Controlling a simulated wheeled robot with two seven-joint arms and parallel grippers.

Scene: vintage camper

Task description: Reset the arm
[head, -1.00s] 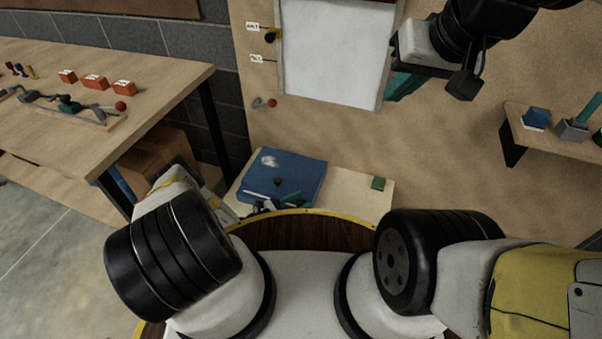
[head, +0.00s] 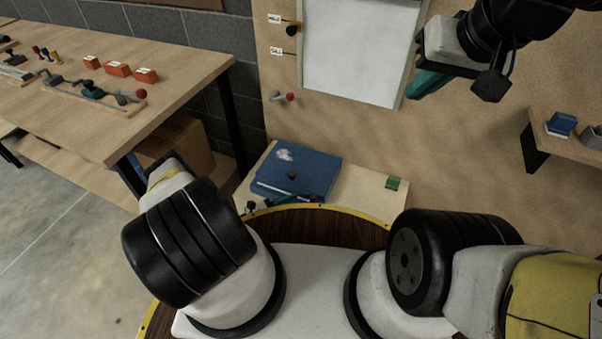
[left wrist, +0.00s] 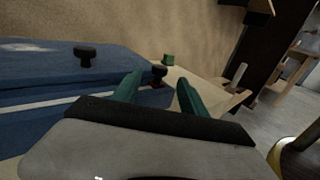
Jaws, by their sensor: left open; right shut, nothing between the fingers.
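My left gripper (head: 318,200) is low at the front edge of a blue box (head: 285,165), mostly hidden behind my arm in the head view. In the left wrist view its green fingers (left wrist: 160,90) are apart, with nothing held between them. The blue box (left wrist: 50,75) lies to their left, with a black knob (left wrist: 85,53) on top. A second dark knob (left wrist: 159,72) shows beyond the fingertips. My right gripper (head: 428,86) is raised at the upper right, in front of the wall panel, with its teal fingers together and empty.
The blue box rests on a low wooden shelf (head: 370,200) with a small green block (head: 393,183). A workbench (head: 90,125) with orange blocks and tools stands at the left. A white board (head: 360,50) hangs on the panel. A small shelf (head: 565,145) is at the right.

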